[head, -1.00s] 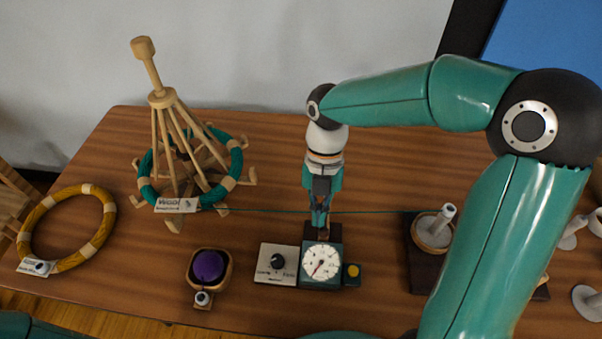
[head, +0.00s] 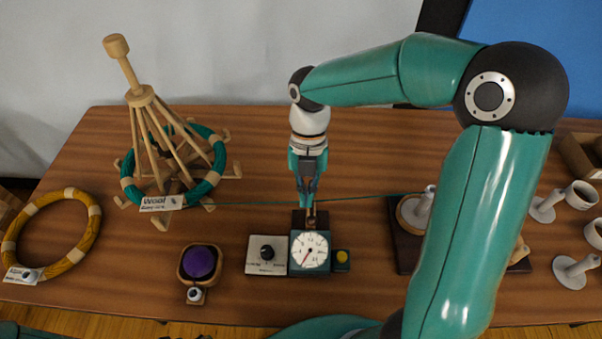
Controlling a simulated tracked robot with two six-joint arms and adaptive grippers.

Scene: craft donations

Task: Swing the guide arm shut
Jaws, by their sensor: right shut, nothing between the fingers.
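A teal counter box with a round white dial (head: 310,251) stands near the table's front middle. A brown block (head: 311,220) sits at its back, with a small light upright piece on it that may be the guide arm; my gripper partly hides it. A green yarn (head: 255,203) runs from the wooden swift (head: 160,150) past this block to the winder (head: 413,212) on the right. My right gripper (head: 308,205) points down, shut and empty, just above and behind the block. I cannot tell whether it touches the block or yarn. My left gripper is out of view.
A yellow ring skein (head: 48,268) lies at the left.

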